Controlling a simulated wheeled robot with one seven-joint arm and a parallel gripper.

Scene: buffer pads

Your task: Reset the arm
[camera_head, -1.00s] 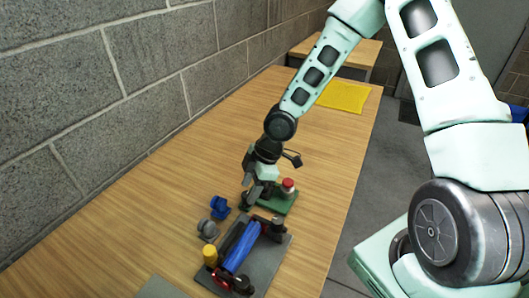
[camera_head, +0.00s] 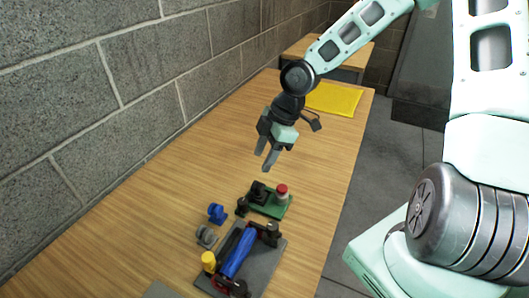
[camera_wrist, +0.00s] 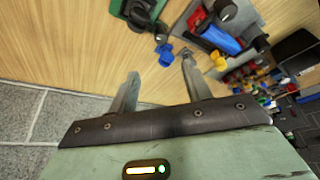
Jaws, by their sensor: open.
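My gripper (camera_head: 267,158) is open and empty. It hangs above the wooden table, a little beyond the green base (camera_head: 268,207) with its red-topped post and black parts. In the wrist view the fingers of my gripper (camera_wrist: 157,80) are spread apart with nothing between them, and the parts on the table lie beyond them.
A dark grey plate (camera_head: 218,279) holds a blue cylinder (camera_head: 239,253) and a yellow-topped part. Blue (camera_head: 216,213) and grey (camera_head: 206,236) small parts stand beside it. A yellow mat (camera_head: 335,98) lies farther back. A block wall (camera_head: 100,100) borders the table's left side.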

